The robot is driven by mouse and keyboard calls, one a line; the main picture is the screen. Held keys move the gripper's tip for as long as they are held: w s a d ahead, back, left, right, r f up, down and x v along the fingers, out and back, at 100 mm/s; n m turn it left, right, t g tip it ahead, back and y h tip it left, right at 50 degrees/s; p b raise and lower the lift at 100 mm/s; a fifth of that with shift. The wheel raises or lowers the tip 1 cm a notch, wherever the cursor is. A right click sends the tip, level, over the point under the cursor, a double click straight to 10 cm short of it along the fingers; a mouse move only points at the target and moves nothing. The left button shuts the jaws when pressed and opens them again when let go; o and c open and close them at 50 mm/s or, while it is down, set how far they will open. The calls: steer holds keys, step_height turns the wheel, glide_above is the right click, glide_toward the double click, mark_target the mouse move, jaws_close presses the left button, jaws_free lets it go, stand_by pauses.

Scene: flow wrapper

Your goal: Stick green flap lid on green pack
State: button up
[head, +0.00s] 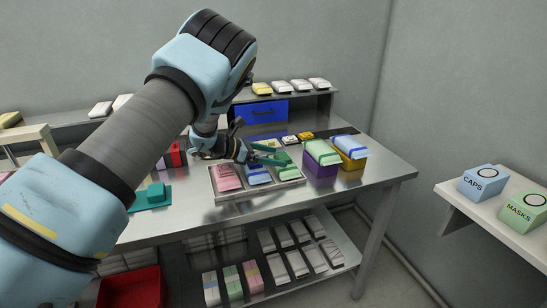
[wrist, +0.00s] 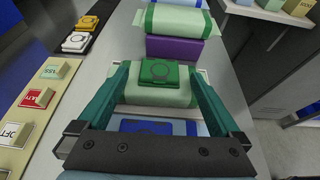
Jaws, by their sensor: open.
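The green pack (wrist: 160,95) is pale green and lies in the shallow metal tray (head: 262,193). The green flap lid (wrist: 160,72), a darker green square with a ring on it, rests on top of the pack; whether it is stuck down cannot be told. My gripper (wrist: 158,70) is open, with one teal finger on each side of the lid and pack. I see no finger clearly touching the lid.
A blue pack (head: 257,175) and a pink pack (head: 227,178) share the tray. A purple box (head: 320,170) with a green-striped pack stands close by, beside a yellow box (head: 352,163). Yellow (wrist: 87,23) and white (wrist: 76,41) flap lids lie on a dark strip.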

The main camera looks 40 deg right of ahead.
steer(key=b+v, duration=0.3)
steer(key=v, duration=0.7)
steer(key=shift+a, duration=0.2)
steer(key=shift+w, duration=0.1)
